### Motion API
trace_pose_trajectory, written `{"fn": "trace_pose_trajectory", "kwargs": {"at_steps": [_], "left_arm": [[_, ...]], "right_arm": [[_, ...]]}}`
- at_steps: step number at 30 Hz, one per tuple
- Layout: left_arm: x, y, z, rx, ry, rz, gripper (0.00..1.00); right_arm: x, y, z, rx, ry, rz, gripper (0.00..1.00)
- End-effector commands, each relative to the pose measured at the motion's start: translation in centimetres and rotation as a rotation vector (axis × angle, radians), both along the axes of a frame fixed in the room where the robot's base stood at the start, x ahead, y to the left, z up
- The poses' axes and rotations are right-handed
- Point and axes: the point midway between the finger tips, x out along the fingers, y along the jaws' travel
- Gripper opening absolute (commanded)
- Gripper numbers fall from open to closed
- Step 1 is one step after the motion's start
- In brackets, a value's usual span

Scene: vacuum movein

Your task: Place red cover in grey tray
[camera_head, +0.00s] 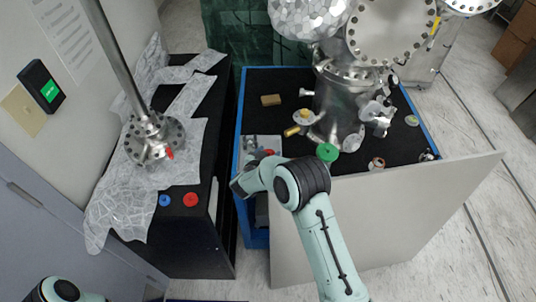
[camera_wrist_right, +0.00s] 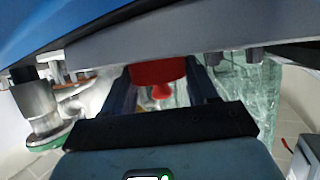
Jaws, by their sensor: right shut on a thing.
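My right gripper (camera_wrist_right: 160,80) is shut on a red cover (camera_wrist_right: 157,71), held between its two dark fingers in the right wrist view. A smaller red part shows just below the cover there. In the head view my right wrist (camera_head: 246,182) is at the left edge of the blue-rimmed table, beside the grey tray (camera_head: 262,142); its fingers are mostly hidden. The tray sits at that table's near left corner with small metal parts in it. A red spot (camera_head: 268,152) shows by the tray, partly hidden by my arm. Only part of my left arm shows, at lower left.
A black bench on the left holds foil, a metal flange with a rod (camera_head: 150,138), a blue cap (camera_head: 164,200) and another red cap (camera_head: 190,199). A large metal chamber (camera_head: 340,100) stands on the blue-rimmed table (camera_head: 285,70). A green cap (camera_head: 327,152) is near my arm.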

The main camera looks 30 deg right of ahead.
Motion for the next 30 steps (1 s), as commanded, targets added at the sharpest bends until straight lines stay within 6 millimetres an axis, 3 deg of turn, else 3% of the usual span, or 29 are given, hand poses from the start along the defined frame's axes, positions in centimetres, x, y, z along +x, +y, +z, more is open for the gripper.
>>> {"fn": "trace_pose_trajectory", "kwargs": {"at_steps": [5,6,8,19,30], "left_arm": [[-0.1,0.0,-0.2,0.0,0.001,0.0,0.43],[-0.1,0.0,-0.2,0.0,0.001,0.0,0.43],[-0.1,0.0,-0.2,0.0,0.001,0.0,0.43],[0.1,0.0,0.1,0.0,0.0,0.0,0.43],[-0.3,0.0,-0.7,0.0,0.004,0.0,0.43]], "right_arm": [[0.0,0.0,-0.5,0.0,0.001,0.0,0.29],[0.0,0.0,-0.5,0.0,0.001,0.0,0.68],[0.0,0.0,-0.4,0.0,0.001,0.0,0.86],[0.0,0.1,0.3,0.0,0.0,0.001,0.86],[-4.5,5.2,2.8,0.001,0.001,0.005,0.86]]}}
